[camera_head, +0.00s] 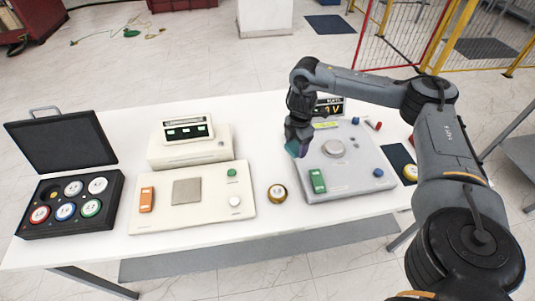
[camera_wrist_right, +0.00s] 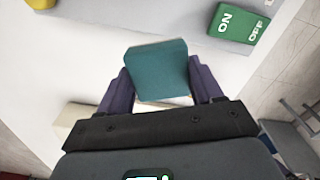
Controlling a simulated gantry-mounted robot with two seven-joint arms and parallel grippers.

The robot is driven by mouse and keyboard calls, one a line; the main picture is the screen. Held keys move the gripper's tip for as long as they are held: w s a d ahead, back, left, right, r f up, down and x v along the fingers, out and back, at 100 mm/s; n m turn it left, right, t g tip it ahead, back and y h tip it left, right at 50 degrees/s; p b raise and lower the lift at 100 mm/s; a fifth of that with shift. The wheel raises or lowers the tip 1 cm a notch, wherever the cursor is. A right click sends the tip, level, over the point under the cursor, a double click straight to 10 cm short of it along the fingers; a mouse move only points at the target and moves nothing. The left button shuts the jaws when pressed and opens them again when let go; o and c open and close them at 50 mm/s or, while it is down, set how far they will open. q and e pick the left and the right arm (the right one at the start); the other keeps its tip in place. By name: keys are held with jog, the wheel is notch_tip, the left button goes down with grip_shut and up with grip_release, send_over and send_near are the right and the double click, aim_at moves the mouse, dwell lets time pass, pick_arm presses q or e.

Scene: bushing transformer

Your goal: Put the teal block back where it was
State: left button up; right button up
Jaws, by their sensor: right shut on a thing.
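The teal block (camera_wrist_right: 158,68) sits between the two purple fingers of my right gripper (camera_wrist_right: 162,86) in the right wrist view. The gripper is shut on it. In the head view my right gripper (camera_head: 298,141) hangs over the left edge of the grey device (camera_head: 349,180), and a small part of the teal block (camera_head: 291,148) shows at the fingertips. The block appears held above the table; its exact height is hard to tell. My left gripper is not in view.
The grey device has a green ON/OFF switch (camera_head: 317,181) near the gripper. A cream device (camera_head: 160,216) with a bare metal plate (camera_head: 187,191) stands to the left. A gold-rimmed disc (camera_head: 277,193) lies between them. An open black case (camera_head: 33,226) holds several round pieces.

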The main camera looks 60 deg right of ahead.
jog(key=b, duration=0.3)
send_over(269, 159)
jog(key=f, duration=0.6)
jog(key=shift+s, duration=0.25)
jog(key=shift+w+f, duration=0.25)
jog(key=shift+w, duration=0.1)
jog(key=shift+f+b, duration=0.4)
jog(key=shift+f, duration=1.6)
jog(key=shift+f, duration=0.15)
jog(key=o, duration=0.9)
jog(key=shift+o, duration=0.2)
